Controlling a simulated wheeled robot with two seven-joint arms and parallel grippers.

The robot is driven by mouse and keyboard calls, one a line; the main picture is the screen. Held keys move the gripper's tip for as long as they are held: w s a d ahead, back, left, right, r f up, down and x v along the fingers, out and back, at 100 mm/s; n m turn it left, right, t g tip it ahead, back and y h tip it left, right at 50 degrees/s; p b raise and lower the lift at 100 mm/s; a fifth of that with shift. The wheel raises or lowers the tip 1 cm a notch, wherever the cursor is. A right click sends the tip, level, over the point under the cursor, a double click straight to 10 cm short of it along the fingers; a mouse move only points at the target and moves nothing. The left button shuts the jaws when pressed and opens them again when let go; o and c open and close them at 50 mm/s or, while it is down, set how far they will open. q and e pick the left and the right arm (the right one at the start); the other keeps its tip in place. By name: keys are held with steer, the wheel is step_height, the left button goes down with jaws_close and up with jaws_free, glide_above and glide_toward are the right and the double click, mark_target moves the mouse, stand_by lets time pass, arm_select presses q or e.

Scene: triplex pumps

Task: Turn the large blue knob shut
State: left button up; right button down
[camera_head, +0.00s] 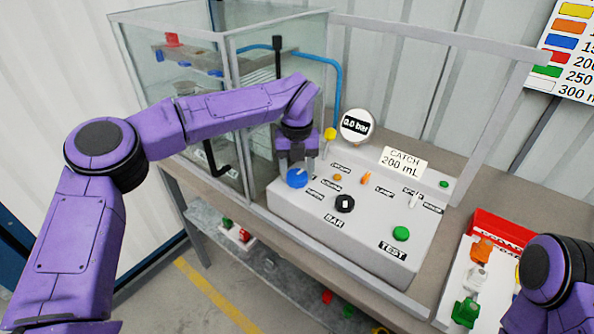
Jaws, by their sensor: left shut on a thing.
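The large blue knob (297,178) stands at the left end of the grey control panel's sloped top. My left gripper (296,166) reaches down onto it from above, with its fingers around the knob's sides, and is shut on it. The knob's back part is hidden behind the fingers. My right arm shows only in part at the lower right corner, and its gripper is out of the picture.
The control panel (300,208) also carries a black knob (345,203), a green button (401,233) and a round gauge (355,126) reading 0.0 bar. A glass cabinet (185,95) stands close at the left. A red-and-white tray (455,285) with coloured parts lies at the right.

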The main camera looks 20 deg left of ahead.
mark_target(297, 173)
stand_by(0.3)
arm_select(q)
steer(key=o, duration=1)
steer(key=shift+o, duration=0.2)
step_height(297, 173, up, 11)
steer(key=shift+f+b, duration=0.2)
steer(key=shift+b, duration=0.2)
